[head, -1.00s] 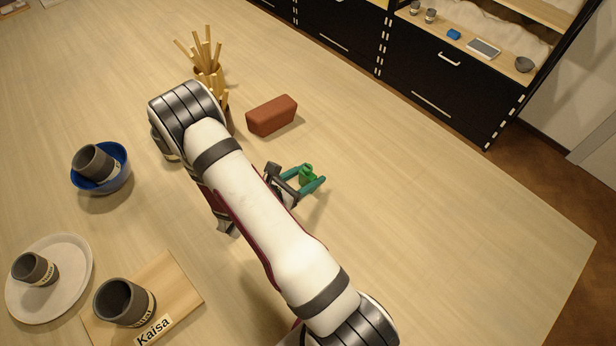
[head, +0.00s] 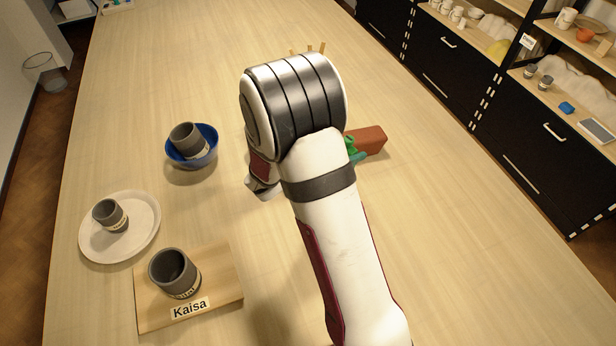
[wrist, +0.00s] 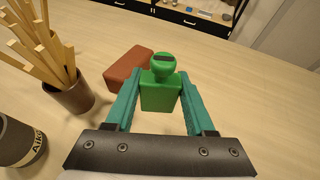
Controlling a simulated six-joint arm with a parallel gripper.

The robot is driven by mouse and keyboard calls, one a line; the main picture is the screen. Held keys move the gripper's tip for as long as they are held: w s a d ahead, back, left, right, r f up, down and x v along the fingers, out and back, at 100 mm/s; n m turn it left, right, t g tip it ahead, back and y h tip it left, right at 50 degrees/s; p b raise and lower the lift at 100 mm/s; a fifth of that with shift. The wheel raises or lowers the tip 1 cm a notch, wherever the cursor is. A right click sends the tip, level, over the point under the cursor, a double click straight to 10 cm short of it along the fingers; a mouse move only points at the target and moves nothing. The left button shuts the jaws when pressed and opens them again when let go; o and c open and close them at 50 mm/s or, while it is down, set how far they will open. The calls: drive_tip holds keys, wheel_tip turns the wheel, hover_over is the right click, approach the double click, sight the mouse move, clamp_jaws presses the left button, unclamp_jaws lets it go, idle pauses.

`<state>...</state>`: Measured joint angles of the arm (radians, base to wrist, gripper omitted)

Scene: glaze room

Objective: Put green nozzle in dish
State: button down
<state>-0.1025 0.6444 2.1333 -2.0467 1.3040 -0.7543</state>
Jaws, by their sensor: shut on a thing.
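The green nozzle (wrist: 160,92) is a squat block with a round knob on top. My gripper (wrist: 159,86) is shut on it, one teal finger on each side. In the head view the nozzle (head: 350,146) shows only in part beside my arm, which hides most of the gripper. No thing is plainly marked as the dish. A blue bowl (head: 208,160) at the left holds a tilted dark cup (head: 187,138). A pale round plate (head: 92,247) at lower left bears another dark cup (head: 109,215). Both are well to the left of my gripper.
A red-brown block (wrist: 127,68) lies just beyond the nozzle. A pot of wooden sticks (wrist: 68,96) and a labelled cup (wrist: 15,142) stand left in the wrist view. A dark cup (head: 174,270) stands on the "Kaisa" board (head: 225,272). The right of the table is clear.

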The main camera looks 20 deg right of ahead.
drive_tip(key=w+a+f, duration=0.2)
drive_tip(key=a+f, duration=0.1)
drive_tip(key=w+a+f, duration=0.3)
drive_tip(key=f, duration=0.1)
drive_tip(key=w+a+f, duration=0.2)
drive_tip(key=a+f, duration=0.1)
drive_tip(key=shift+w+a+f, duration=0.15)
drive_tip(key=shift+w, duration=0.2)
drive_tip(key=shift+f, duration=0.25)
drive_tip(key=shift+f, duration=0.1)
drive_tip(key=shift+f, duration=0.5)
drive_tip(key=shift+c, duration=1.3)
unclamp_jaws()
